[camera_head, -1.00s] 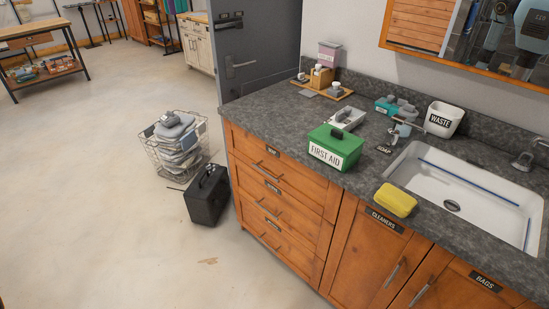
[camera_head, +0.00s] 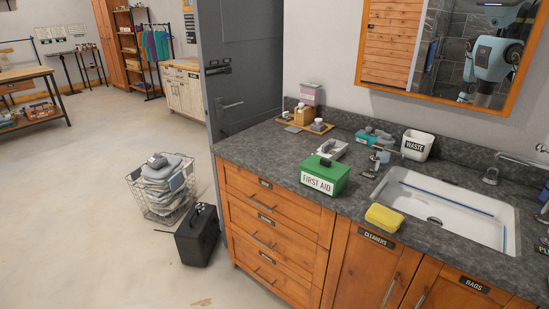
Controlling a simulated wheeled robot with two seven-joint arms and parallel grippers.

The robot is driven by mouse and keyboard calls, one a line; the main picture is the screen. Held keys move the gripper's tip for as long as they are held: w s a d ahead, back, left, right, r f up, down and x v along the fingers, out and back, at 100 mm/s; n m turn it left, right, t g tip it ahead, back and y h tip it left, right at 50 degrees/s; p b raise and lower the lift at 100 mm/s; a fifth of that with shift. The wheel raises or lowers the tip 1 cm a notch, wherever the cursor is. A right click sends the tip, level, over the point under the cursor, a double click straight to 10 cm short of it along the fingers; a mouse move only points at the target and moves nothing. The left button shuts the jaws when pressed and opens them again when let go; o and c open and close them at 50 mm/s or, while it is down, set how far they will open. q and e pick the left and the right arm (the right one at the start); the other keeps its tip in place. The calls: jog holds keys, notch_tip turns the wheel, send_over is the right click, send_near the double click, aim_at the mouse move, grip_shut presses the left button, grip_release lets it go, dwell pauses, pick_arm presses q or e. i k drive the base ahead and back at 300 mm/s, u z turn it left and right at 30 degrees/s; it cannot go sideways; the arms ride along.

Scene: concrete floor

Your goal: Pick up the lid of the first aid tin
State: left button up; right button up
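The green first aid tin (camera_head: 325,175) stands on the dark grey counter, near its front edge and left of the sink. Its white label reads FIRST AID. The green lid (camera_head: 328,163) sits on top of the tin, with a small dark handle (camera_head: 325,162) on it. Neither of my grippers shows in the head view.
A yellow sponge (camera_head: 383,217) lies right of the tin, before the white sink (camera_head: 445,207). A waste bin (camera_head: 417,145) and wooden tray (camera_head: 306,126) are farther back. A black case (camera_head: 197,235) and wire basket (camera_head: 161,188) stand on the floor.

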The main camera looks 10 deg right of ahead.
aim_at(328, 168)
jog(key=u, duration=0.3)
jog(key=i, duration=0.85)
jog(key=z, duration=0.6)
jog(key=i, duration=0.55)
jog(key=z, duration=0.45)
